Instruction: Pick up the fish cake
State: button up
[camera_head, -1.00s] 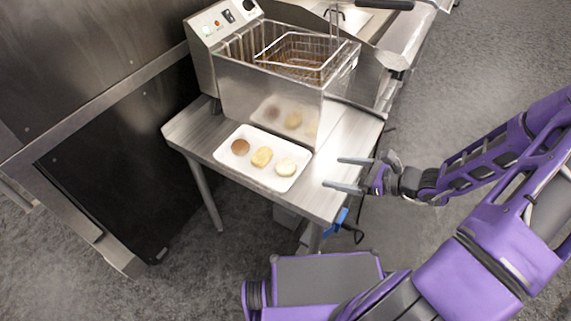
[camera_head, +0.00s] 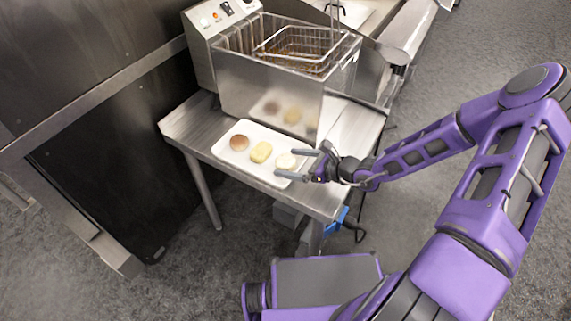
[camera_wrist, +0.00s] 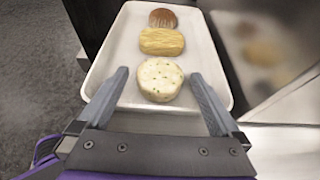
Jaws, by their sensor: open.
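A pale round cake with green specks, which looks like the fish cake (camera_head: 286,160), lies on a white tray (camera_head: 226,158). It also shows in the wrist view (camera_wrist: 160,80), the nearest of three food pieces. My gripper (camera_head: 284,162) is open at the tray's right end. In the wrist view its two fingers (camera_wrist: 160,76) point along the tray, one on each side of the pale cake, with a gap on both sides. Whether the fingertips are level with the cake or above it is hard to tell.
A yellow oblong piece (camera_head: 261,152) and a brown round piece (camera_head: 239,143) lie in a row beyond the pale cake. A steel fryer (camera_head: 245,92) with a wire basket stands close behind the tray. The steel table (camera_head: 190,125) has bare room at left.

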jog(key=shift+w+a+f, duration=0.1)
jog(key=shift+w+a, duration=0.1)
jog(key=shift+a, duration=0.1)
jog(key=shift+c, duration=0.3)
jog(key=c, duration=1.3)
jog(key=shift+o, duration=0.2)
